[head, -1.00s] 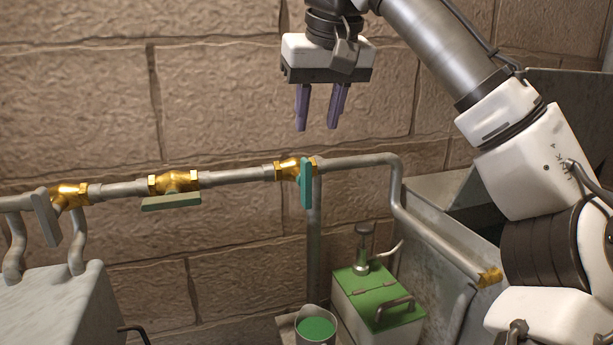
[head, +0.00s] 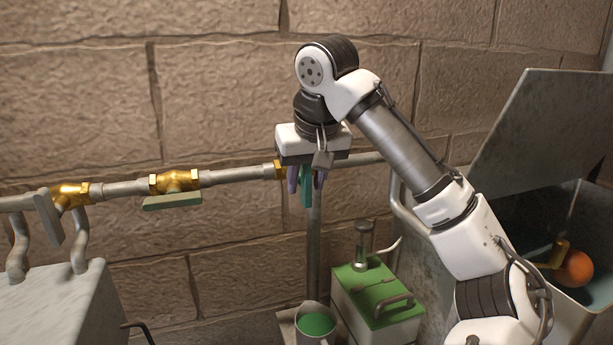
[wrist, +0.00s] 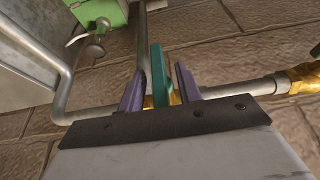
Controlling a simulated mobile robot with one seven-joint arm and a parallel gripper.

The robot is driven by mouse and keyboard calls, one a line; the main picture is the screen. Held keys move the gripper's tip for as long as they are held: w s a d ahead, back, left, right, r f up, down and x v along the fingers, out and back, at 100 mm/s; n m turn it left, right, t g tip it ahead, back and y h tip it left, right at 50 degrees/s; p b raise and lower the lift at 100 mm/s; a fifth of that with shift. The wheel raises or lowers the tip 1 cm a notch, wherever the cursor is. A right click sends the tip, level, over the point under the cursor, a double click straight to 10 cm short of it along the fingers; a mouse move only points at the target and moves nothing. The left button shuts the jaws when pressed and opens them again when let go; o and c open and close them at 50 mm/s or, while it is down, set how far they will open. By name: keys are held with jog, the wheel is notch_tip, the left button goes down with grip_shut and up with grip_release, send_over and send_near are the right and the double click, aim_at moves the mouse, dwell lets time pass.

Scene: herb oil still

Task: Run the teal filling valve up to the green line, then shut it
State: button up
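The teal valve lever (head: 307,188) hangs down from its brass valve body (head: 281,170) on the pipe along the wall. My gripper (head: 306,182) has come down over it from above, its purple fingers on both sides of the lever. In the wrist view the teal lever (wrist: 157,75) stands between the two fingers (wrist: 160,88), with gaps showing on both sides, so the fingers look open. Below the pipe stands a container with green liquid (head: 316,324). A green line cannot be made out.
A green-topped box (head: 377,292) with a pump-like fitting stands beside the container. Left along the pipe are a valve with a grey-green lever (head: 172,202) and one with a grey lever (head: 48,217). An open metal bin (head: 585,255) with an orange ball (head: 576,268) is at right.

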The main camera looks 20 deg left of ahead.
jog(key=shift+c, duration=0.2)
grip_shut()
jog(key=shift+t, duration=0.3)
jog(key=shift+a+n+t+h, duration=0.15)
jog(key=shift+n+t+h, duration=0.15)
jog(key=shift+t+h, duration=0.65)
jog(key=shift+s+a+n+t+h, duration=0.1)
jog(key=shift+n+t+h, duration=0.3)
jog(key=shift+t+h, duration=0.85)
jog(key=shift+g+h, duration=0.4)
jog(key=shift+h, duration=0.1)
jog(key=shift+o, duration=0.2)
grip_release()
